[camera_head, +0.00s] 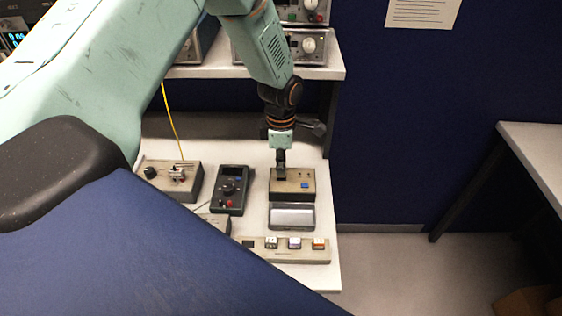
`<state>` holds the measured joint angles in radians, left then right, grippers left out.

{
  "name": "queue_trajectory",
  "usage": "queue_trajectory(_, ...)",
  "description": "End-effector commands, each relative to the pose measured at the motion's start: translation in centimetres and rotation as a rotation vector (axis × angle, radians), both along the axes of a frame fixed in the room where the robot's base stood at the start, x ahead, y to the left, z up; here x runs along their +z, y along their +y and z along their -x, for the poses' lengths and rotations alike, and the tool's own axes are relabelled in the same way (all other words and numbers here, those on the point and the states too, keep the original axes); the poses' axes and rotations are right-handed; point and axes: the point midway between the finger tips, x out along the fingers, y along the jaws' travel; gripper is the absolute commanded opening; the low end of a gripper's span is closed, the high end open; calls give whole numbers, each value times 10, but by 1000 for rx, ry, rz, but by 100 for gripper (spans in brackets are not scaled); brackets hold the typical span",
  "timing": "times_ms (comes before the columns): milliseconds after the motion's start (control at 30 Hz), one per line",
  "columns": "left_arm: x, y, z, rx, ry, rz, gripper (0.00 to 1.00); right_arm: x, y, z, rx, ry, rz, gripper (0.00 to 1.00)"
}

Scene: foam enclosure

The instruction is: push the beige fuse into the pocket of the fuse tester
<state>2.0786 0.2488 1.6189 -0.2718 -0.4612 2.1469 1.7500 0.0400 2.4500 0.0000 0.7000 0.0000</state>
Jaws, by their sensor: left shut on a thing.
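The fuse tester (294,196) is a small beige box with a blue button on its top, on the white bench. My left gripper (281,176) points straight down at the left part of the tester's top. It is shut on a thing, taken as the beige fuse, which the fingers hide. The tester's pocket is also hidden under the fingertips. I cannot tell how deep the fuse sits. My right gripper is not in view.
A silver-lidded box (291,216) lies just in front of the tester. A dark multimeter (230,190) stands to the left. A shelf (318,72) with instruments hangs behind.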

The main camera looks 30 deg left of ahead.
Motion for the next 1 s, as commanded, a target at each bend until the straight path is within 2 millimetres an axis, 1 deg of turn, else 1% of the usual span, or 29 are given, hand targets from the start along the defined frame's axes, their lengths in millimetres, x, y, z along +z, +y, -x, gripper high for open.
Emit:
queue_trajectory(267, 1, 1, -3, -1, 1, 0, 0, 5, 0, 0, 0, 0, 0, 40)
queue_trajectory(767, 0, 1, -4, 0, 0, 0, 0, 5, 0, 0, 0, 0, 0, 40)
queue_trajectory(1000, 1, 1, -4, -1, -1, -1, 0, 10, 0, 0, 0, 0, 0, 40)
